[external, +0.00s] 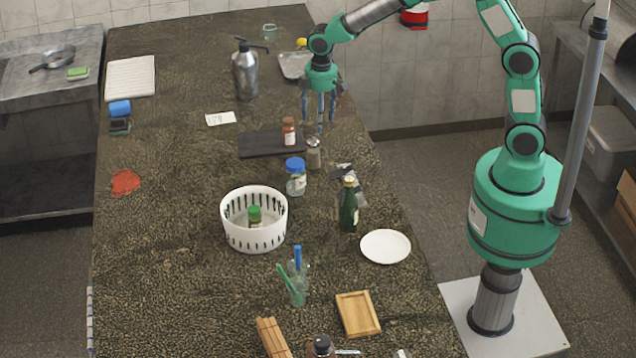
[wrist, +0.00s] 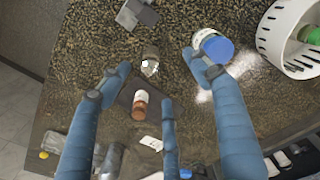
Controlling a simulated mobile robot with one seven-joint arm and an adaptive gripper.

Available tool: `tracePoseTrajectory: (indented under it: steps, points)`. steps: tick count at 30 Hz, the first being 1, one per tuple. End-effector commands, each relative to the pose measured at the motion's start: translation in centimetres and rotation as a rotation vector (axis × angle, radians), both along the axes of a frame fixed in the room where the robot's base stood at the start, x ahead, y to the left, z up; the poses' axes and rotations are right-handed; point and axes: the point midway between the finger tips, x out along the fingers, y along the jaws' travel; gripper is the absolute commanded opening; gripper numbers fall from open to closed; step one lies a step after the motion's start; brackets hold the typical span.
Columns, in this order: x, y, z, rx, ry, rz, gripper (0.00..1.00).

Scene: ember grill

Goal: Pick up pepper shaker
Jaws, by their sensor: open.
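The likely pepper shaker (external: 314,155) is a small clear glass shaker with a grey metal top, upright on the dark counter beside the black board's right end. It also shows in the wrist view (wrist: 150,66), near the top centre between the fingers. My gripper (external: 319,118) is open and empty, pointing down above the counter, just behind the shaker. In the wrist view my gripper (wrist: 162,80) has its blue fingers spread, with nothing between them touching.
A blue-lidded jar (external: 296,182) stands in front of the shaker, with a dark green bottle (external: 348,212) further forward. A white basket (external: 232,235) holds a green-capped jar. The black board (external: 258,146) lies left of the shaker. A metal pump bottle (external: 245,75) stands at the back.

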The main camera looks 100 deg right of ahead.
Motion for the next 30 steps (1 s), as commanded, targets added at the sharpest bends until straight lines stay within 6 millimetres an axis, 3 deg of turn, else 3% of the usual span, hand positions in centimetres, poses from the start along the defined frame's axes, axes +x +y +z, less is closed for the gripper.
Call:
tracePoseTrajectory:
  steps: [3,9,23,30]
  points:
    - [0.6,-2.1,-2.4,0.01,0.023,-0.008,0.63]
    - [0.9,-3.8,-4.5,0.02,0.04,-0.013,0.63]
    - [1.0,-4.0,-4.8,0.02,0.042,-0.013,0.63]
    - [0.9,-4.0,-6.9,0.022,0.043,-0.013,0.63]
